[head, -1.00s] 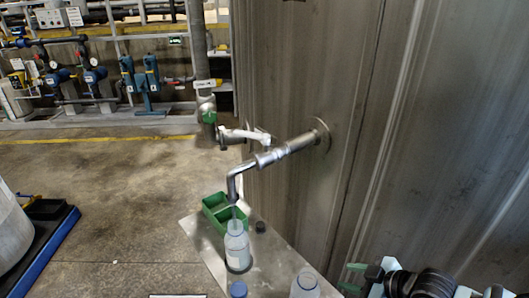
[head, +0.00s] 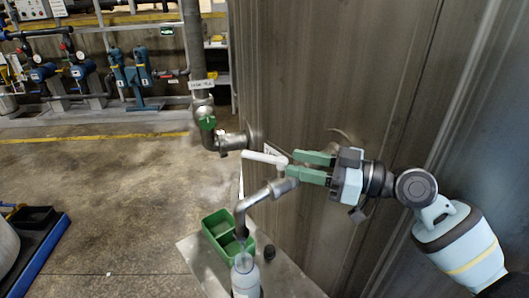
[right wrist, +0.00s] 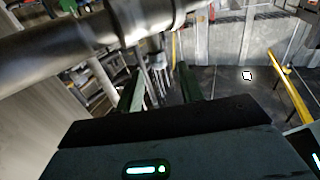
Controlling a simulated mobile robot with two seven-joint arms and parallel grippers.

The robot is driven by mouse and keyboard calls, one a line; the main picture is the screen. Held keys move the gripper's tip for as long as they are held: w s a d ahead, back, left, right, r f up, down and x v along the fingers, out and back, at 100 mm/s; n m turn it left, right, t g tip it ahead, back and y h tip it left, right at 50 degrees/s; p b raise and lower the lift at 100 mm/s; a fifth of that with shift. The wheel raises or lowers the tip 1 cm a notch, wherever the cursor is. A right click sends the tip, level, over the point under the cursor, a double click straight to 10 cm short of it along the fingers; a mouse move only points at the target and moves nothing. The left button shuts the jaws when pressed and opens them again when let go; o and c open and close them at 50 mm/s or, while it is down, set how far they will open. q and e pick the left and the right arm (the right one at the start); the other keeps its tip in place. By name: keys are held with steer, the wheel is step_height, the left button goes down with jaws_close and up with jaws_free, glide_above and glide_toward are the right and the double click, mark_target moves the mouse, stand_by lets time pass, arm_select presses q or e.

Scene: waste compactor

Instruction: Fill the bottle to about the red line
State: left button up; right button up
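The clear bottle (head: 244,280) stands upright under the metal spout (head: 242,215) in the head view, cut off by the bottom edge. Its red line and liquid level cannot be made out. The tap's white lever (head: 264,158) lies above the pipe. My right gripper (head: 288,164) is at the lever's right end, its two green fingers apart; contact cannot be told. In the right wrist view, the fingers (right wrist: 158,92) are spread with a gap, and a grey metal pipe (right wrist: 60,48) crosses close in front. My left gripper is not in view.
A green divided bin (head: 208,228) and a small black cap (head: 269,253) are on the metal table (head: 290,278). A tall metal wall (head: 310,80) stands behind the tap. A larger pipe with a green valve (head: 207,124) is behind to the left.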

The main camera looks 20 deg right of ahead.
mark_target(272, 157)
steer(key=p+x, duration=0.2)
steer(key=x, duration=0.4)
steer(key=shift+w+a+r, duration=0.15)
steer(key=shift+w+r, duration=0.05)
steer(key=shift+w, duration=0.05)
steer(key=shift+w+a+f, duration=0.2)
steer(key=shift+w+a, duration=0.2)
steer(key=shift+a, duration=0.05)
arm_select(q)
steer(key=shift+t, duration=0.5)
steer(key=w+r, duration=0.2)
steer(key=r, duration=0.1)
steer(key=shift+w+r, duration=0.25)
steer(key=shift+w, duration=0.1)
arm_select(e)
steer(key=shift+c, duration=0.6)
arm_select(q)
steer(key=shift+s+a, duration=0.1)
arm_select(e)
jaws_close()
